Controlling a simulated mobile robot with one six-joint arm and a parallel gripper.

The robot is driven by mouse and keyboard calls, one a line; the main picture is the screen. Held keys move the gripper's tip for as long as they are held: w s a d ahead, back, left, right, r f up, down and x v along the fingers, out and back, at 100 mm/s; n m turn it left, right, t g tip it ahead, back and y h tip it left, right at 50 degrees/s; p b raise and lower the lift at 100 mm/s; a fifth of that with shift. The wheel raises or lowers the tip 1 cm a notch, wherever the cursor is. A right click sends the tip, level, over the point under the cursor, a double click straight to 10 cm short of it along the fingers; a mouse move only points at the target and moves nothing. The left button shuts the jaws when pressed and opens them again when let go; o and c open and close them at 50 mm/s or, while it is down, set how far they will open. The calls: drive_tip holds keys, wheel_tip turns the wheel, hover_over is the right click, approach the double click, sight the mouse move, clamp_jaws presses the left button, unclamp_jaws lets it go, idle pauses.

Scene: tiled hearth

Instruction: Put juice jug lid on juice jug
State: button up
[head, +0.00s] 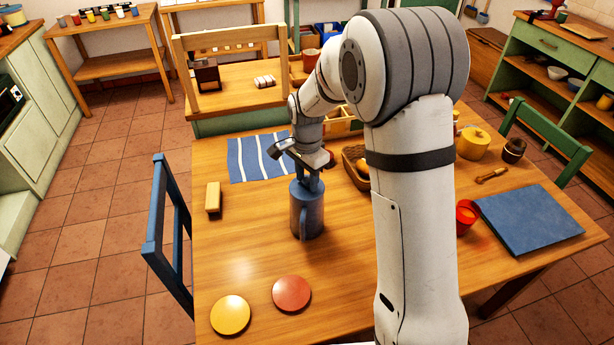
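My gripper (311,183) points down right at the top of the jug. Its fingertips are small and dark against the blue, so I cannot tell whether they are open or shut. I cannot make out a separate lid; the jug's mouth is partly hidden by my gripper, and a lid may be there between or under the fingers.
A yellow disc (230,314) and a red disc (292,293) lie at the front left. A yellow block (213,197) and striped blue cloth (259,158) lie left of the jug. A basket (352,165) is behind right. A red cup (465,217) and blue board (528,219) are farther right.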

drive_tip(key=shift+o, duration=0.8)
wheel_tip(320, 180, up, 7)
drive_tip(key=shift+b, duration=0.4)
drive_tip(key=shift+r, duration=0.4)
drive_tip(key=shift+s+d+r, duration=0.1)
drive_tip(key=shift+d+r, duration=0.05)
drive_tip(key=s+d+r+n+t, duration=0.1)
drive_tip(key=s+d+n, duration=0.4)
drive_tip(key=s, duration=0.7)
drive_tip(key=s+d+r+n+t, duration=0.2)
drive_tip(key=s+d+r+n, duration=0.2)
drive_tip(key=s, duration=0.8)
drive_tip(key=shift+s+d+n, duration=0.3)
drive_tip(key=shift+d+n, duration=0.4)
drive_tip(key=shift+d, duration=0.5)
